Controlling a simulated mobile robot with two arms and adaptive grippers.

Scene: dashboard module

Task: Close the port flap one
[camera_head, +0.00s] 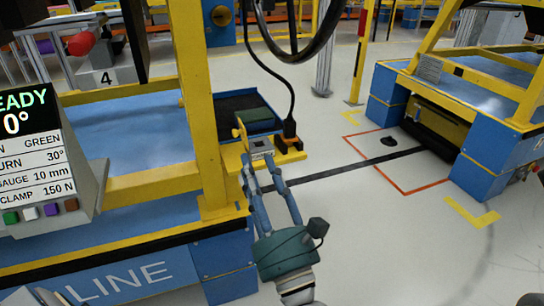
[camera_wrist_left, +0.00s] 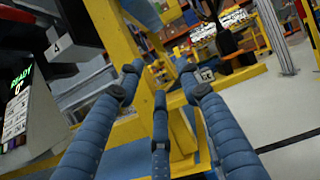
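A yellow bracket (camera_head: 232,158) sticks out from the blue bench beside the yellow post. It carries a small grey port block (camera_head: 262,149) and a thin yellow upright piece (camera_head: 240,130), which looks like the port flap standing open. My left gripper (camera_head: 259,163) reaches up from below, with its blue fingers spread and tips at the port block. I cannot tell whether they touch it. In the left wrist view the fingers are apart and empty, and the grey block (camera_wrist_left: 206,75) shows just beyond the right fingertip. My right gripper is not clearly visible.
An orange connector (camera_head: 289,143) with a black cable sits just right of the port. A dark tray (camera_head: 250,112) lies behind. The yellow post (camera_head: 205,100) stands close on the left, and the display box (camera_head: 40,160) is farther left. Open floor lies to the right.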

